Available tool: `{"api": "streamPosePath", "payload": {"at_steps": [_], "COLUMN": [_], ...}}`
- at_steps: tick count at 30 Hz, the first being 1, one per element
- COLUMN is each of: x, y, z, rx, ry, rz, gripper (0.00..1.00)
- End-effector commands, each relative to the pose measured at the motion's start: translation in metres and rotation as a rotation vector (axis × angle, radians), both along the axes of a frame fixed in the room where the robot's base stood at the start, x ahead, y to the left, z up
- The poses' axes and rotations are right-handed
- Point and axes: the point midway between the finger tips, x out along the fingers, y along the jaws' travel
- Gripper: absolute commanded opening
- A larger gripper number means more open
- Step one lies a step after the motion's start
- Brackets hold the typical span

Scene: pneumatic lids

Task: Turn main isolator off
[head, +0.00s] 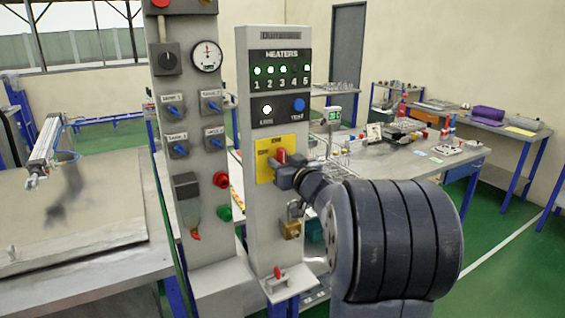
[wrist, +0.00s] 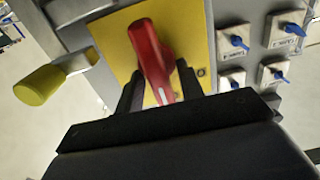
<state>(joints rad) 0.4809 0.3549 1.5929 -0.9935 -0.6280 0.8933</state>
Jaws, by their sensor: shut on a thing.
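The main isolator is a red rotary handle (wrist: 152,55) on a yellow plate (wrist: 115,40), with a white line on the handle's near end. In the head view the red handle (head: 282,156) shows in part on the yellow plate (head: 265,163), below the heater panel. My gripper (wrist: 160,88) has one dark finger on each side of the handle and is shut on it. In the head view my gripper (head: 285,176) reaches the plate from the right and hides its lower right part. Some plate lettering is hidden by the fingers.
A brass padlock (head: 291,228) hangs below the plate. A panel of blue-levered valves (head: 176,106) and a gauge (head: 207,56) stand on the column to the left. A red button (head: 221,179) sits close by. Benches (head: 450,165) stand behind on the right.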

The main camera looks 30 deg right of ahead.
Motion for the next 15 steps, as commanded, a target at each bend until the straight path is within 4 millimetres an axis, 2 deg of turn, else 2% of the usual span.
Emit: {"api": "streamPosePath", "payload": {"at_steps": [1,6,15], "x": [-0.0001,-0.0001,-0.0002], "y": [0.0001,0.0001,0.0007], "z": [-0.0001,-0.0001,-0.0008], "rx": [0.0,0.0,-0.043], "ry": [0.0,0.0,0.0], "rz": [0.0,0.0,0.0], "gripper": [0.26,0.14,0.14]}}
